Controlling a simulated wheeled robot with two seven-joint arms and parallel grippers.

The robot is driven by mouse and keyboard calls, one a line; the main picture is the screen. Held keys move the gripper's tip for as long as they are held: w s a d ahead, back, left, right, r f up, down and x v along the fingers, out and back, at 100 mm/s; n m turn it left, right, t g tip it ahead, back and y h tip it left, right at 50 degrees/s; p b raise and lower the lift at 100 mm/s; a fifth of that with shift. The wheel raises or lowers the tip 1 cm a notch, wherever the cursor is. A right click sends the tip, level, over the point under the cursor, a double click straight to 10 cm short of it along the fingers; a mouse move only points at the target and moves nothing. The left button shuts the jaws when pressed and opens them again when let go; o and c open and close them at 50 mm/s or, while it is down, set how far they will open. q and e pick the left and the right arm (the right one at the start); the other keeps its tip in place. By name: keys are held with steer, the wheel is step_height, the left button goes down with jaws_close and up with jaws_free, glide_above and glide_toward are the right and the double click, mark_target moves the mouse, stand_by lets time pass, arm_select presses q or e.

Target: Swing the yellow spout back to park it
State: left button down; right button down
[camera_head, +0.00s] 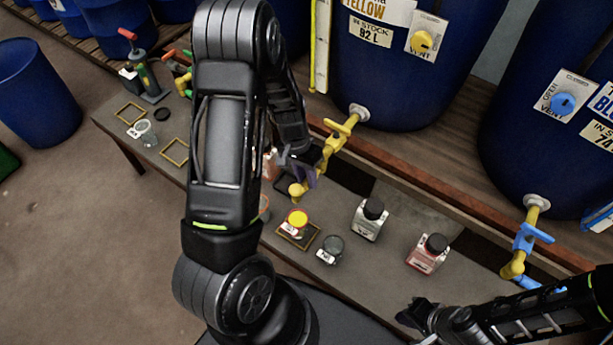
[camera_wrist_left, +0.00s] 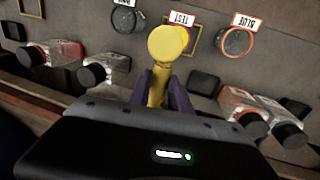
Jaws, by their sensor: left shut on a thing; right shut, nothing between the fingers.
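The yellow spout (camera_head: 329,150) comes out low on the front of the blue vat labelled YELLOW (camera_head: 400,60) and reaches out over the bench, its rounded outlet end toward me. My left gripper (camera_head: 306,173) is shut on the spout near its outlet. In the left wrist view the spout (camera_wrist_left: 168,45) stands between the two purple fingers (camera_wrist_left: 163,92), and its round end hides part of the TEST jar behind it. My right gripper (camera_head: 416,316) is shut and empty, low at the bench's front.
A dark-lidded jar (camera_head: 332,244), a clear bottle (camera_head: 369,220) and a red-liquid bottle (camera_head: 428,253) stand on the bench near the spout. A second blue vat has a spout with a blue handle (camera_head: 523,238). My left arm hides the bench's middle.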

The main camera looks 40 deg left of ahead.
arm_select(q)
steer(key=shift+a, duration=0.15)
steer(key=w+a+m+g+y+b, duration=0.1)
steer(key=w+a+m+b, duration=0.5)
steer(key=m, duration=1)
steer(key=shift+m+g+y+b, duration=0.35)
steer(key=shift+g+b, duration=0.25)
steer(key=shift+b, duration=0.7)
steer(key=c, duration=1.2)
jaws_free()
steer(key=shift+r, duration=0.15)
step_height(320, 180, up, 7)
steer(key=w, duration=0.1)
steer(key=shift+w+r, duration=0.2)
steer(key=shift+w, duration=0.1)
